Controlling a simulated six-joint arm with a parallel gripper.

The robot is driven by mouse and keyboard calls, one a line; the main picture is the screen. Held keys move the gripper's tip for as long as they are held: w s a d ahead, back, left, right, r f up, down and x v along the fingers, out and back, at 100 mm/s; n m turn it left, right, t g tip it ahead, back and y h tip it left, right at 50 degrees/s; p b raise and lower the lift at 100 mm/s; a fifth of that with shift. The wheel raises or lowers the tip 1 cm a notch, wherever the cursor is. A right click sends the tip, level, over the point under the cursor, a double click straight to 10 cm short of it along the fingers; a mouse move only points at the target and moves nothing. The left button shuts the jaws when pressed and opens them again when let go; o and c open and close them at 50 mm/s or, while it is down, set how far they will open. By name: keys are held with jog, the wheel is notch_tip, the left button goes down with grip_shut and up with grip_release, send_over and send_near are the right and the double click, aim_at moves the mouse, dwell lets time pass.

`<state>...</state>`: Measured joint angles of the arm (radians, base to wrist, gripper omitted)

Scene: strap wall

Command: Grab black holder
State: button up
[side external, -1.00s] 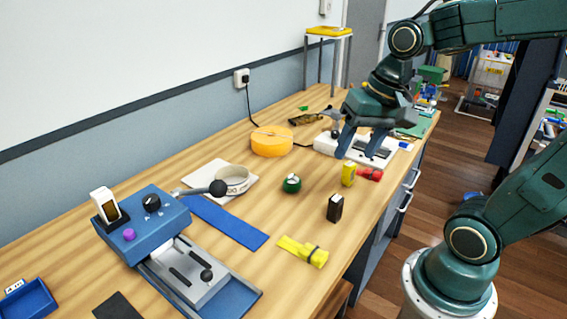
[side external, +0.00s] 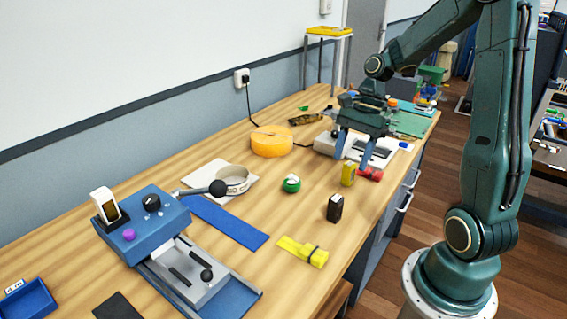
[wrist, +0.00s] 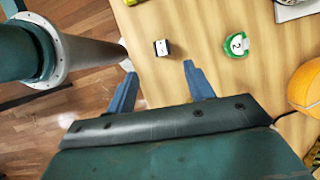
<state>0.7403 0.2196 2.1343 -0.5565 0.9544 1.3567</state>
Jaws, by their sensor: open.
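The black holder (side external: 335,208) is a small upright dark block with a pale marking, standing on the wooden bench near its front edge. It also shows in the wrist view (wrist: 161,48), just beyond the fingertips and roughly in line with the gap between them. My gripper (side external: 351,163) is open and empty, farther along the bench than the holder and apart from it. Its two blue fingers also show in the wrist view (wrist: 159,71).
A yellow block (side external: 348,174) and a red item (side external: 370,174) stand close to my fingers. An orange round case (side external: 271,141) is farther back. Bare bench surrounds the holder.

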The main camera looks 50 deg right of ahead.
aim_at(336, 198)
jog(key=shift+f, duration=0.2)
jog(key=x, duration=0.8)
jog(key=shift+f, duration=0.1)
jog(key=shift+a, duration=0.1)
jog(key=shift+f, duration=0.1)
jog(key=shift+x, duration=2.55)
jog(key=shift+w, duration=0.15)
jog(key=c, duration=1.1)
